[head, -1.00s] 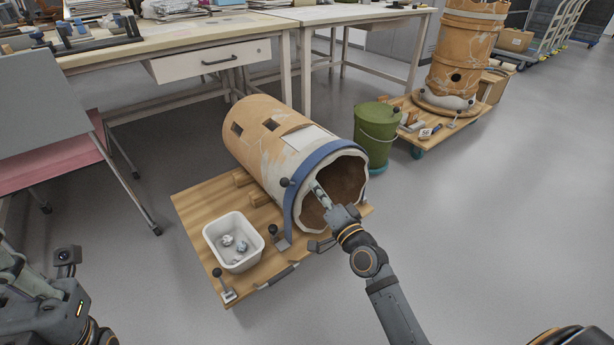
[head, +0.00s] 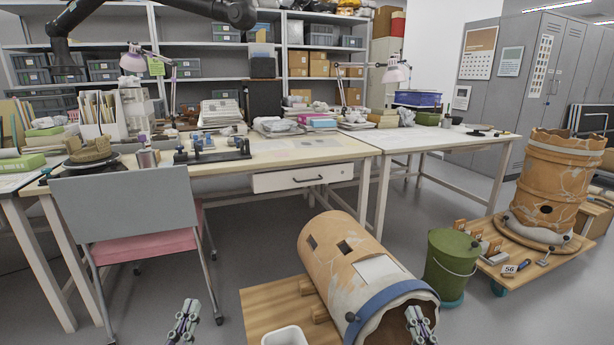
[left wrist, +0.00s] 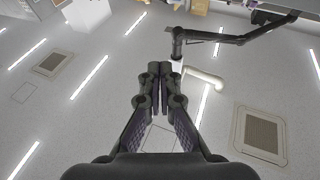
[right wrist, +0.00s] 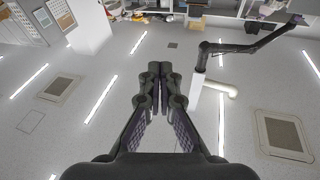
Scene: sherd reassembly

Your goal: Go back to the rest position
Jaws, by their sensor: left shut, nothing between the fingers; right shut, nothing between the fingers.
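My left gripper (head: 183,322) shows at the bottom of the head view, left of the wooden pallet, over the floor. It is shut and empty, and it fills the middle of the left wrist view (left wrist: 160,82). My right gripper (head: 420,325) stands in front of the open mouth of the large terracotta jar in the head view. It is shut and empty, as the right wrist view (right wrist: 158,85) also shows. Both wrist views look up at the ceiling. Most of both arms is outside the head view.
The jar (head: 335,250) lies on its side on a wooden pallet (head: 262,308) with a white tub (head: 285,336). A green bucket (head: 450,262) stands right of it. A chair (head: 135,225) and worktables (head: 285,155) are behind. An upright jar (head: 550,185) stands at the right.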

